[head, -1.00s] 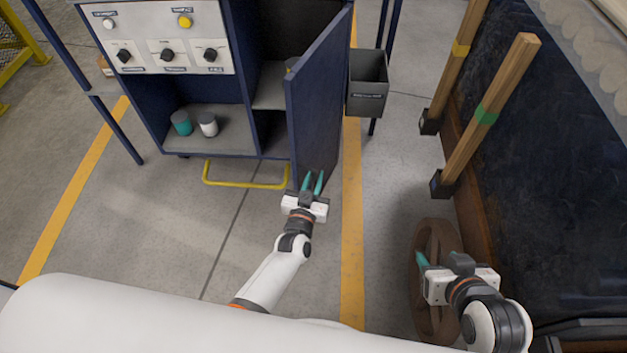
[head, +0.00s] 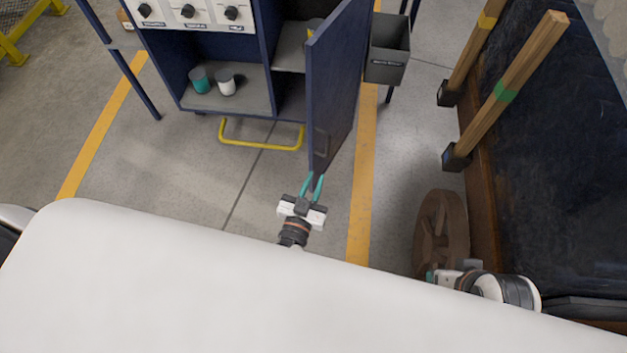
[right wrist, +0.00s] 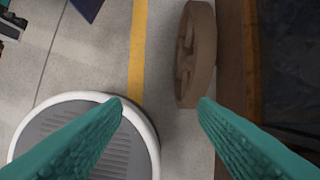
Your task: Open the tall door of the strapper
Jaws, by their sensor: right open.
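The strapper (head: 262,45) is a dark blue cabinet at the top of the head view. Its tall door (head: 338,75) stands open, swung out toward me, with part of the inside showing. A dark handle (head: 322,143) shows low on the door near its free edge. My left gripper (head: 312,183) is open at the lower free edge of the door; I cannot tell whether its teal fingers touch it. My right gripper (head: 431,277) is low at the right, beside a brown spoked wheel. Its fingers are wide apart and empty in the right wrist view (right wrist: 160,105).
A teal cup (head: 199,80) and a white cup (head: 225,82) stand on the lower shelf. A yellow bar (head: 258,143) sticks out below. A grey bin (head: 386,62) hangs right of the door. The brown wheel (head: 441,230) leans near a dark bench with wooden posts (head: 510,85).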

